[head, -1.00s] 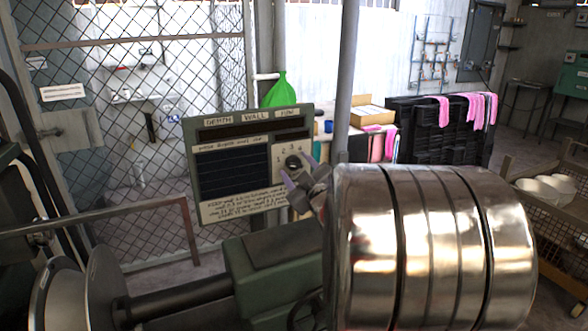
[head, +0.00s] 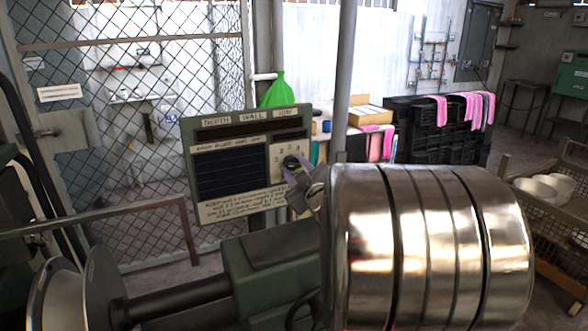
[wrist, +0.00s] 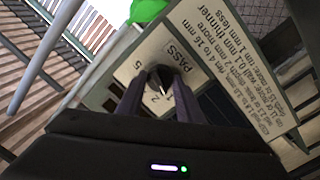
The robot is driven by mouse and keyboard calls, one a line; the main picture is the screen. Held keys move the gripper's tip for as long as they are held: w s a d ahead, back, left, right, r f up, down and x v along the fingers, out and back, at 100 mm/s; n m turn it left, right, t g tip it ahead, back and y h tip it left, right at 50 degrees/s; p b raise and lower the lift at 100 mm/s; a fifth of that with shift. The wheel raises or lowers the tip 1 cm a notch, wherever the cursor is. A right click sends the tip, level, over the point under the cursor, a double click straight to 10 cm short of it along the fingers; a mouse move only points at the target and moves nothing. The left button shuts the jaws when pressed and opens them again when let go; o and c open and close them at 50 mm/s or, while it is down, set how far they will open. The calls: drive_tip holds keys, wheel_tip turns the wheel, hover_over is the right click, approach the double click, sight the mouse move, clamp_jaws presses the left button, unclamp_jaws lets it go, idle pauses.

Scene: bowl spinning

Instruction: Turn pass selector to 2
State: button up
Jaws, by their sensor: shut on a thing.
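The pass selector is a small dark round knob (head: 291,162) on a pale plate with numerals, at the right side of the green control panel (head: 190,155). It also shows in the wrist view (wrist: 160,78), beside the printed word PASS. My gripper (head: 292,168) has its two purple-grey fingers on either side of the knob and is shut on it. In the wrist view my gripper (wrist: 158,86) partly covers the plate. A pale mark shows on the knob's lower side, towards a 2. The exact setting is hard to tell.
The large polished metal cylinder (head: 430,245) of the machine fills the right foreground, close to my arm. A green machine housing (head: 270,262) lies below the panel. A grey post (head: 345,80) rises behind. A mesh fence (head: 120,190) stands at left.

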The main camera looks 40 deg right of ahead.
drive_tip(key=shift+m, duration=0.3)
drive_tip(key=m, duration=0.3)
drive_tip(key=shift+m+y, duration=0.3)
drive_tip(key=shift+m, duration=1.2)
drive_tip(key=o, duration=1.1)
drive_tip(key=shift+c, duration=0.2)
drive_tip(key=shift+s+r, duration=0.1)
drive_tip(key=v, duration=1.3)
drive_tip(key=shift+s, duration=0.25)
